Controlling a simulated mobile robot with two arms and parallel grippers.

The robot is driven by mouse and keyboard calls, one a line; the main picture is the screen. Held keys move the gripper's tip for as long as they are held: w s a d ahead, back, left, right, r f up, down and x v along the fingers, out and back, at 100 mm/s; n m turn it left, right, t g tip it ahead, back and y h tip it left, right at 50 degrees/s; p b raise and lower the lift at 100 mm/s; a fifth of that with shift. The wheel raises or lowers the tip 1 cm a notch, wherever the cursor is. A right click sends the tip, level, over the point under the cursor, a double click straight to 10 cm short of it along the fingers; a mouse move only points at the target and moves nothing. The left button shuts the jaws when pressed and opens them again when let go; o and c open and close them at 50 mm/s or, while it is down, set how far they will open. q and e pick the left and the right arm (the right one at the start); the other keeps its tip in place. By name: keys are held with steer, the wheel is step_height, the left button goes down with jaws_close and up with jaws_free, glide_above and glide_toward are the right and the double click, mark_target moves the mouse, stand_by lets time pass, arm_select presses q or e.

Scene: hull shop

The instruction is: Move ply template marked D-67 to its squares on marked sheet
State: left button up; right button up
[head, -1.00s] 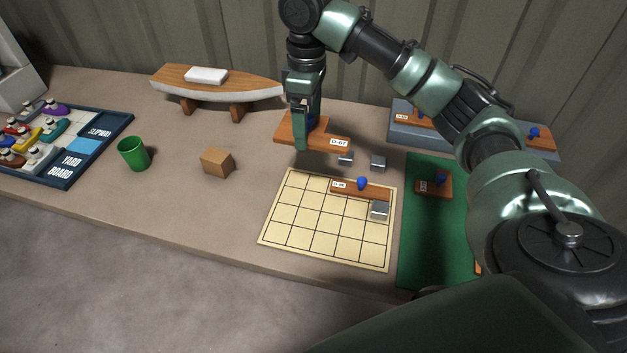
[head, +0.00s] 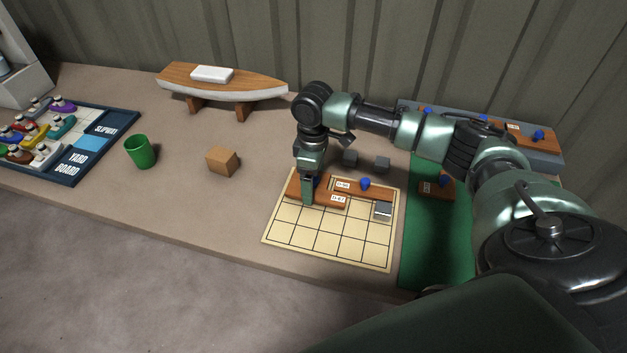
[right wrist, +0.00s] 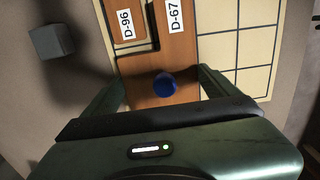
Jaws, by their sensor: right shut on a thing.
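The brown L-shaped ply template D-67 (head: 292,187) is over the upper left squares of the marked sheet (head: 330,245), in front of template D-96 (head: 348,187). My right gripper (head: 308,201) is shut on D-67 by its blue knob. In the right wrist view the knob (right wrist: 165,85) sits between the fingers (right wrist: 164,88), and the D-67 label (right wrist: 176,15) faces up beside D-96 (right wrist: 126,30). I cannot tell whether D-67 touches the sheet or is slightly above it. My left gripper is not in view.
A grey metal block (head: 383,209) stands by D-96's right end; two more (head: 350,158) (head: 382,164) stand behind the sheet. A green mat (head: 425,240) with another template (head: 436,190) lies right. A wooden block (head: 222,160) and green cup (head: 140,152) stand left. The sheet's front rows are clear.

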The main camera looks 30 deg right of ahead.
steer(key=shift+f, duration=0.6)
steer(key=o, duration=1.2)
steer(key=shift+f, duration=0.1)
step_height(320, 180, up, 12)
steer(key=shift+r+b, duration=0.2)
steer(key=shift+b, duration=0.3)
